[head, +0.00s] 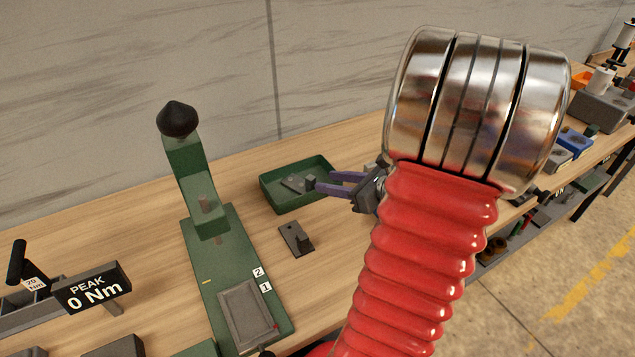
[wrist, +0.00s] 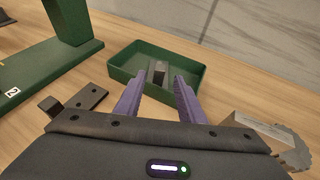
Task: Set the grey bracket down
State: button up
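A grey bracket (head: 292,183), a flat plate with a raised block, lies in the green tray (head: 273,205). In the wrist view the bracket's block (wrist: 160,70) shows between my purple fingers, with a gap on each side. My gripper (head: 319,183) reaches over the tray's right side. In the wrist view my gripper (wrist: 158,77) is open and seems to hold nothing. The fingertips' height above the bracket is hard to tell. A second, darker bracket (head: 293,237) lies on the table in front of the tray; it also shows in the wrist view (wrist: 88,97).
A green press (head: 215,250) with a black knob stands left of the tray, with a grey plate at its front. A "PEAK 0 Nm" display (head: 92,290) is at far left. A grey toothed part (wrist: 265,135) lies right of the tray in the wrist view. A wall stands behind.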

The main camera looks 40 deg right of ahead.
jog(key=shift+v, duration=1.75)
